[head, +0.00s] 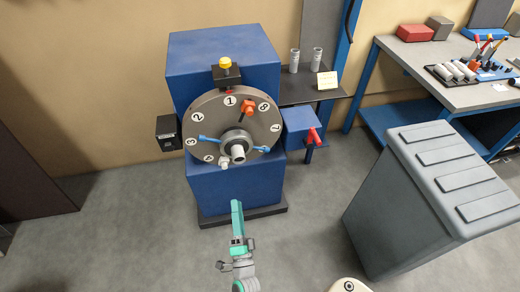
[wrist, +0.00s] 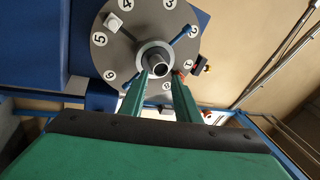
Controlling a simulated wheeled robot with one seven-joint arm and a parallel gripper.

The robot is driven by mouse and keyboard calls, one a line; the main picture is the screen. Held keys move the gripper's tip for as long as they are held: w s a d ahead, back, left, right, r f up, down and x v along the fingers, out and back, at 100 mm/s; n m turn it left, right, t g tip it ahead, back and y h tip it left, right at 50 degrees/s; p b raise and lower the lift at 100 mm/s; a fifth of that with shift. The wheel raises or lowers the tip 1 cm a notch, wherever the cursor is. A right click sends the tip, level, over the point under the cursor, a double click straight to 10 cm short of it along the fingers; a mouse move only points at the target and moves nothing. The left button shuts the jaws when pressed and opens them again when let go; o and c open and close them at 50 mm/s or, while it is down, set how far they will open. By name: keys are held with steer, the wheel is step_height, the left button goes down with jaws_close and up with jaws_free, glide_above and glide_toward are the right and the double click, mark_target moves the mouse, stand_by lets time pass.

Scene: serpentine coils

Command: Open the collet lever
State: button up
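A round grey disc (head: 205,118) with numbered white spots faces me on a blue machine. A silver tube (head: 238,153) sticks out of its centre. Around it are an orange handle (head: 248,108), a left blue lever (head: 208,140), a right blue lever (head: 264,148) and a pale knob (head: 224,163). A red handle (head: 313,135) sits on a blue side box. No label shows which is the collet lever. My gripper (head: 237,203) is below the disc. In the wrist view my gripper (wrist: 160,75) is open, its green fingers apart and empty, with the tube (wrist: 160,70) seen between their tips.
A grey lidded bin (head: 410,190) stands at the right. Behind it is a workbench (head: 470,98) with tools. A small dark shelf (head: 295,95) holds two metal cylinders and a yellow note. A black box (head: 168,133) is left of the disc. The floor in front is clear.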

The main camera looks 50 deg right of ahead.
mark_target(260, 149)
steer(key=w+d+m+g+h, duration=0.2)
steer(key=w+d+m+g, duration=0.1)
steer(key=d, duration=0.5)
steer(key=w+d+r+m+g+h, duration=0.1)
steer(key=w+d+m+g, duration=0.3)
steer(key=d+m, duration=0.4)
steer(key=w+d+r+m+g+h, duration=0.1)
steer(key=w+d+m+g+h, duration=0.2)
steer(key=d+m, duration=0.3)
steer(key=shift+w+d+g+h, duration=0.3)
steer(key=shift+w+d+g, duration=0.1)
steer(key=shift+w+d, duration=0.6)
steer(key=shift+s+d, duration=0.1)
steer(key=shift+s, duration=0.05)
jaws_close()
